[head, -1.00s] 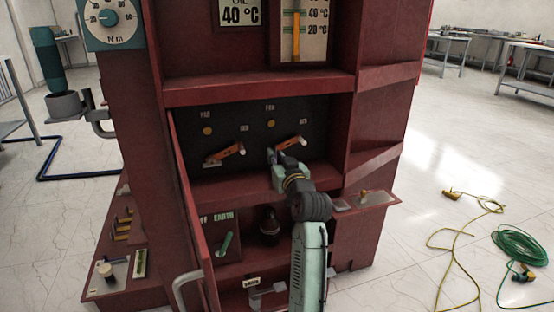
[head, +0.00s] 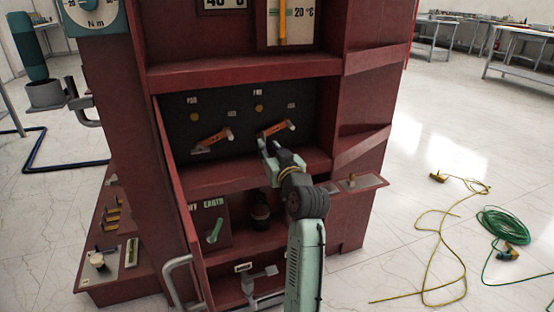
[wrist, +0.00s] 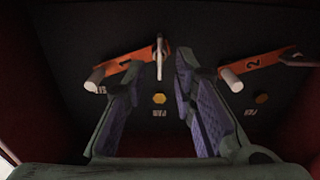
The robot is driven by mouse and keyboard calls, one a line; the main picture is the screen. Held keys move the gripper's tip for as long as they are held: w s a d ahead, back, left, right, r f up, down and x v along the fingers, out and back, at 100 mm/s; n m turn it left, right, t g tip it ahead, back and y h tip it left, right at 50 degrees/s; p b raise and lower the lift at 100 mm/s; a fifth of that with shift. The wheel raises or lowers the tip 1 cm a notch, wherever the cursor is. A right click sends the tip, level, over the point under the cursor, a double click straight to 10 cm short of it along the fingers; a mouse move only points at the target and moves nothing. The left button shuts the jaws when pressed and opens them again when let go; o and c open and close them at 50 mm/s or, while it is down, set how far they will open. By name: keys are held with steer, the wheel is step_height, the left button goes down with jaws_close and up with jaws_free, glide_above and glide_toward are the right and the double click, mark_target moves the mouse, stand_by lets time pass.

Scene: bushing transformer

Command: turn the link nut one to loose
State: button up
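The orange link marked 1 (wrist: 122,65) runs across the upper left of the wrist view, with a pale peg (wrist: 95,79) at its lower end. A silver upright fitting, which looks like the link nut (wrist: 160,58), sits at its other end. My gripper (wrist: 158,68) is open, its purple-padded fingers on either side of that fitting, with gaps showing. Contact is not visible. In the head view my gripper (head: 268,146) is at the lower left end of the right-hand orange link (head: 275,130) and hides the nut there.
A second orange link marked 2 (wrist: 255,64) lies beside it. Yellow hexagons (wrist: 160,98) show on the dark panel. The red cabinet's shelf (head: 240,178) lies below the links, and its open door (head: 172,190) stands at the left. Cables (head: 500,226) lie on the floor right.

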steer(key=v, duration=0.8)
